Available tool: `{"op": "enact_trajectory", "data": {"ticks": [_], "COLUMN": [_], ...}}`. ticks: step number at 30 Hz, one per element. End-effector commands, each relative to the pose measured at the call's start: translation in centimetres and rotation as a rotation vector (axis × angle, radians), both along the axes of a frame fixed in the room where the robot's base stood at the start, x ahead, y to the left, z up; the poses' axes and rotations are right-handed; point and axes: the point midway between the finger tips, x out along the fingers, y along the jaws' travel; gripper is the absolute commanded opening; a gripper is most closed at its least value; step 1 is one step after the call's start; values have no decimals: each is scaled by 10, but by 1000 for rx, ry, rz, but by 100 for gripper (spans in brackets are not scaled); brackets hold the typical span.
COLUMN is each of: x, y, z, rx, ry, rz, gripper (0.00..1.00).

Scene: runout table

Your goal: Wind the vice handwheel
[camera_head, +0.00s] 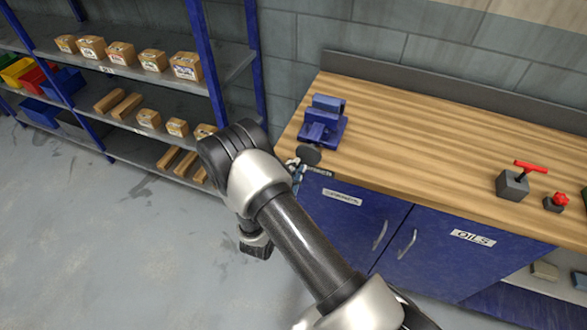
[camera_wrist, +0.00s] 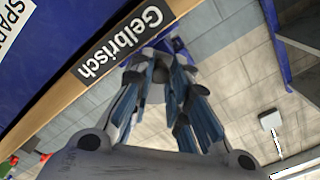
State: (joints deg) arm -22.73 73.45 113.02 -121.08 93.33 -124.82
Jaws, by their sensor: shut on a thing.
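The blue vice (camera_head: 323,120) stands on the left end of the wooden workbench. Its dark round handwheel (camera_head: 308,155) faces the front edge of the bench. My gripper (camera_head: 297,167) is at the handwheel, partly hidden behind my own arm. In the wrist view my gripper (camera_wrist: 162,72) has its two blue-padded fingers on either side of a grey part of the handwheel (camera_wrist: 157,91), shut on it. A blue bit of the vice (camera_wrist: 177,46) shows behind the fingers. The exact contact at the fingertips is hard to make out.
The bench top (camera_head: 420,150) is clear between the vice and a grey block with a red T-handle (camera_head: 514,182). A red knob (camera_head: 557,200) sits farther right. Blue cabinet doors (camera_head: 345,215) lie below. A shelf rack (camera_head: 130,70) with boxes stands left.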

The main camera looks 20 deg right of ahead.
Motion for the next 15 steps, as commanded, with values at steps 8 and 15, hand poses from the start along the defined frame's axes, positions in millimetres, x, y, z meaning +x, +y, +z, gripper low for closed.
{"op": "enact_trajectory", "data": {"ticks": [8, 15], "x": [-1, -2], "y": [-1, -3], "z": [-2, -5], "rx": [-131, -244], "ry": [90, 171], "rz": [5, 5], "gripper": [0, 0]}}
